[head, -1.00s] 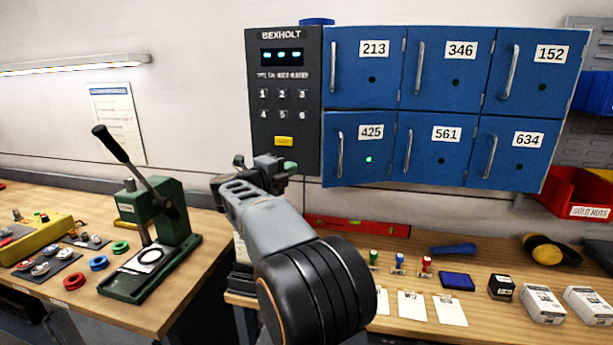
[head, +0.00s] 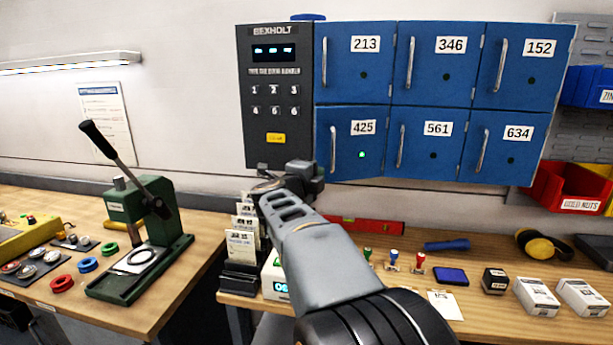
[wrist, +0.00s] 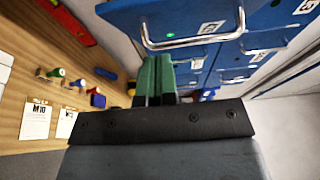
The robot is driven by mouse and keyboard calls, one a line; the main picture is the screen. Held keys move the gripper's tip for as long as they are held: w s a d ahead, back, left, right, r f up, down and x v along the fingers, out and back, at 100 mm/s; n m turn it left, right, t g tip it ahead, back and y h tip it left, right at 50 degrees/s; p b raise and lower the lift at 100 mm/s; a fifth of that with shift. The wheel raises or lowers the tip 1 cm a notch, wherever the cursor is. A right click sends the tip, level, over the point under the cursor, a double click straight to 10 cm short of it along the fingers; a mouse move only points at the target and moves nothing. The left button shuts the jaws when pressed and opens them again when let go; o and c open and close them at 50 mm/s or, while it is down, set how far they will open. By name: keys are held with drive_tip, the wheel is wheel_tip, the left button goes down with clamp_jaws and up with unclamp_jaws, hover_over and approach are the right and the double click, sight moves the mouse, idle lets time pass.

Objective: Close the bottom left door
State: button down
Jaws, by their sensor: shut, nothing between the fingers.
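The bottom left door (head: 345,145) of the blue locker is the one labelled 425, with a lit green light and a silver handle on its left side. I cannot tell for certain whether it stands slightly ajar. My gripper (wrist: 155,78) shows its green fingers together and empty in the wrist view. In the head view my gripper (head: 305,172) is near the lower left corner of this door, its fingertips hidden. The wrist view shows a silver handle (wrist: 195,42) on a blue door close ahead, above the fingers.
A black keypad panel (head: 277,100) adjoins the locker on the left. Below are a card rack (head: 240,245), a red level (head: 375,226), stamps and small boxes on the bench (head: 490,260). A green press (head: 145,230) stands left. A red bin (head: 565,188) hangs at right.

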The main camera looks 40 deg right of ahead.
sight(321, 161)
drive_tip(key=w+d, duration=0.1)
drive_tip(key=w+d+p, duration=0.1)
drive_tip(key=w+d, duration=0.1)
drive_tip(key=shift+w+d, duration=0.1)
drive_tip(key=shift+d, duration=0.15)
drive_tip(key=shift+w+d, duration=0.3)
drive_tip(key=shift+w, duration=0.35)
drive_tip(key=shift+p, duration=0.3)
